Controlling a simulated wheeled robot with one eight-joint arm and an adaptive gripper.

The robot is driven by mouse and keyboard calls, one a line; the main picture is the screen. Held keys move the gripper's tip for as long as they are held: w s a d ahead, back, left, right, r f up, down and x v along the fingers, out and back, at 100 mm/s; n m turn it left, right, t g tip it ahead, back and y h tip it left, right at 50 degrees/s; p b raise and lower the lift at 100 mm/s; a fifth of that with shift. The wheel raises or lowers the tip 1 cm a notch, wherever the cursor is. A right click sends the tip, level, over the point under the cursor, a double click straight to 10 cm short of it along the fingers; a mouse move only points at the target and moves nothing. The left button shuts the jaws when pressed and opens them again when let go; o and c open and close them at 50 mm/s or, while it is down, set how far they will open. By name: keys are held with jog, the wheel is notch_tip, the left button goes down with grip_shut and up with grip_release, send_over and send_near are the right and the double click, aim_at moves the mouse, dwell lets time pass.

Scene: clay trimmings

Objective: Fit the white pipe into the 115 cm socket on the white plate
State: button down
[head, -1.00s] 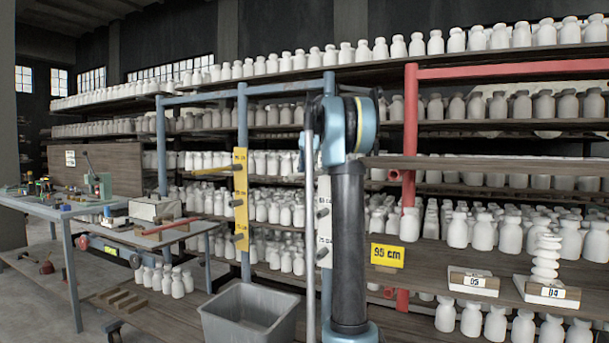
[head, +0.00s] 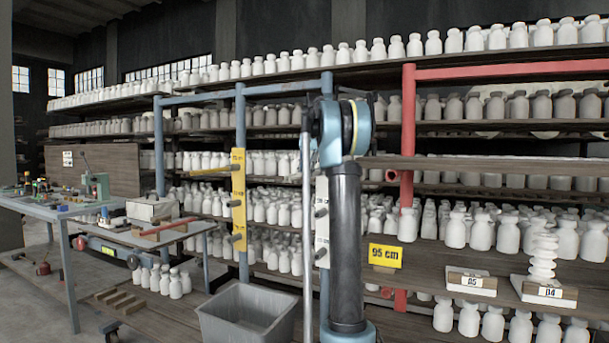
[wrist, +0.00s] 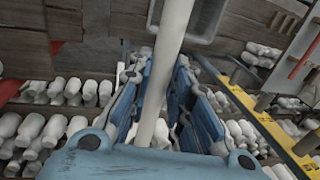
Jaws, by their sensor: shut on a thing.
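In the wrist view my gripper (wrist: 160,78) has its blue fingers on both sides of the white pipe (wrist: 174,28) and is shut on it. The pipe runs lengthwise up the picture, out between the fingers. In the head view my arm hides the gripper. The white plate (head: 322,238) is upright behind my arm, on the blue frame. Two grey stub sockets show on it; its upper part is partly covered. Its labels are too small to read surely. I cannot make out the white plate in the wrist view.
A yellow plate (head: 239,200) with sockets stands left of the white one; a yellow pipe (head: 210,169) sticks out leftward near its top. A grey bin (head: 245,322) stands below. Shelves of white bottles fill the back. A yellow 95 cm sign (head: 385,255) is right of my arm.

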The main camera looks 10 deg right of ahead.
jog(key=shift+w+d, duration=0.5)
jog(key=shift+w, duration=0.2)
jog(key=shift+w+d, duration=0.5)
jog(key=shift+w, duration=0.15)
dwell(0.3)
jog(key=c, duration=1.4)
grip_release()
notch_tip(320, 180, up, 12)
jog(key=s+d, duration=0.1)
jog(key=d, duration=0.1)
jog(key=shift+s+f, duration=0.15)
jog(key=shift+f, duration=0.05)
jog(key=shift+s+a, duration=0.1)
